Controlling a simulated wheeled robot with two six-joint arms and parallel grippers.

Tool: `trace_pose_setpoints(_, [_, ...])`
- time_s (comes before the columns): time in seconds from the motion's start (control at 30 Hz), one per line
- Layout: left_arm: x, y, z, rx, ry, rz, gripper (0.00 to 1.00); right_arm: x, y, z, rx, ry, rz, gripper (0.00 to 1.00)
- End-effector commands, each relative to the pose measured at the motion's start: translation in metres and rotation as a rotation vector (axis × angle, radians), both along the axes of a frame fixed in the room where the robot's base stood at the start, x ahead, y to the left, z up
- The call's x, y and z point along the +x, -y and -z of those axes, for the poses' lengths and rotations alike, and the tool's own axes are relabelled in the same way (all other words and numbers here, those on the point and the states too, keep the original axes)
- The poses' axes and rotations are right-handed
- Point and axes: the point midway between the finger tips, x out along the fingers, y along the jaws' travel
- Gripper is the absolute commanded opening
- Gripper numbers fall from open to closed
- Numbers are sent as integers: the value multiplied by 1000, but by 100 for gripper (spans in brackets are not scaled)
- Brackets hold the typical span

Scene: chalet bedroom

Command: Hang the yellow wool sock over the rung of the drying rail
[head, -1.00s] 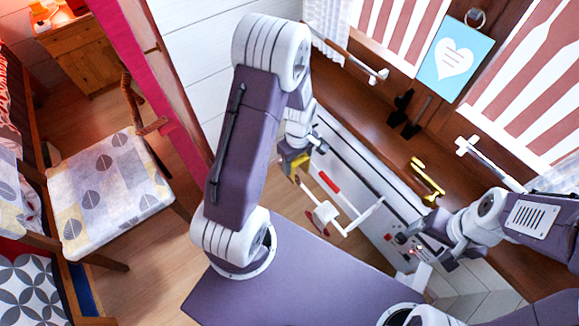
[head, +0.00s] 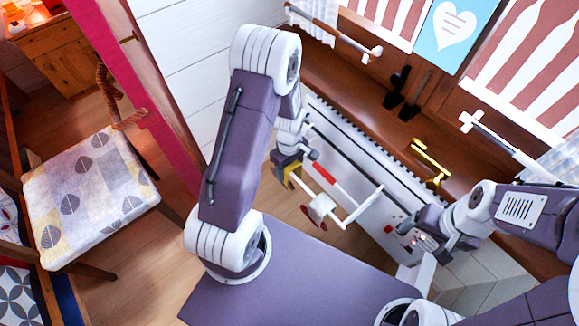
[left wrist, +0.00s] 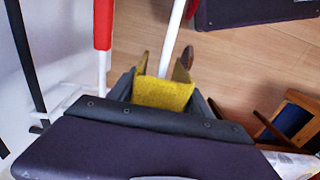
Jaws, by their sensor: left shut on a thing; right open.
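My left gripper (head: 290,166) is shut on the yellow wool sock (left wrist: 163,92), which also shows small below the gripper in the head view (head: 292,178). The drying rail (head: 365,206) is a white frame with a red section (head: 325,174), fixed along the white unit under the window. In the left wrist view, a white rung (left wrist: 172,40) runs up from behind the sock, and the red section (left wrist: 103,25) is to its left. I cannot tell whether the sock touches the rung. My right gripper (head: 428,242) is open and empty, near the unit's right end.
The white unit (head: 350,150) stands below a brown sill bearing dark hooks (head: 397,90) and a yellow metal piece (head: 430,165). A patterned chair (head: 90,185) and a pink-edged partition stand on the left. Bare wooden floor lies below the rail.

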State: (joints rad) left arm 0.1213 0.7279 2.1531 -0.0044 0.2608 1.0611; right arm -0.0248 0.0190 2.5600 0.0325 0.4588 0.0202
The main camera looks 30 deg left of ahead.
Motion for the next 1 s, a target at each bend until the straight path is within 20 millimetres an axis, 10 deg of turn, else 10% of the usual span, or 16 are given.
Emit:
trace_pose_setpoints(0.97, [0, 0, 33, 0, 1, 0, 18, 0, 0, 22, 0, 0, 0, 83])
trace_pose_setpoints(1.0, [0, 0, 33, 0, 1, 0, 69, 0, 0, 22, 0, 0, 0, 83])
